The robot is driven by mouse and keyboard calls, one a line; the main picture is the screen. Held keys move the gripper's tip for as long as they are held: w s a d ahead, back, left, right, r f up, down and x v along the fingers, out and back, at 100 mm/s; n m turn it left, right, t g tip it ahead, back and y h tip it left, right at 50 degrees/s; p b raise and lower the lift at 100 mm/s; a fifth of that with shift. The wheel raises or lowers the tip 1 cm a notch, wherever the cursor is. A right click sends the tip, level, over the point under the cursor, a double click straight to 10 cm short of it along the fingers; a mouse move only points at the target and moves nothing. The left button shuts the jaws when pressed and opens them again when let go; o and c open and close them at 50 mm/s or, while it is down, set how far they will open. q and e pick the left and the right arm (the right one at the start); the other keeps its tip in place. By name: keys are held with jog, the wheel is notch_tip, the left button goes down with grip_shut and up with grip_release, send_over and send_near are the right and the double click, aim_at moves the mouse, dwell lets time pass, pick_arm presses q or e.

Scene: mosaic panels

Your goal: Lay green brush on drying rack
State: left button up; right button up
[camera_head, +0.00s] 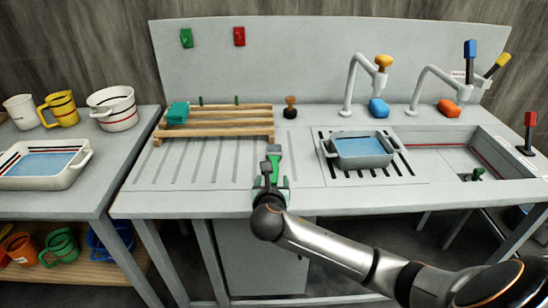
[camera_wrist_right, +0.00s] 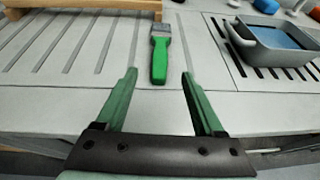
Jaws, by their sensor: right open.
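The green brush (camera_head: 276,160) lies flat on the grey counter, in front of the right end of the wooden slatted drying rack (camera_head: 222,124). In the right wrist view the brush's green handle (camera_wrist_right: 160,62) points toward me and its grey bristle end points away. My right gripper (camera_head: 271,184) is open and empty at the counter's front edge. In the wrist view its two green fingers (camera_wrist_right: 159,73) stand apart on either side of the line of the handle, with the handle's near end close to the tips. My left gripper is not in view.
A turquoise sponge (camera_head: 177,113) lies on the rack's left end; most slats are bare. A grey basin of water (camera_head: 362,160) stands to the right of the brush. A dark brush with a wooden knob (camera_head: 290,107) stands beside the rack.

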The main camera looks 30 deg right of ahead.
aim_at(274, 166)
jog(key=x, duration=0.6)
jog(key=shift+w+d+b, duration=0.25)
jog(key=shift+w+b, duration=0.1)
jog(key=shift+b, duration=0.05)
jog(key=shift+b+x, duration=0.4)
jog(key=shift+x, duration=2.2)
jog(key=shift+s, duration=0.1)
grip_shut()
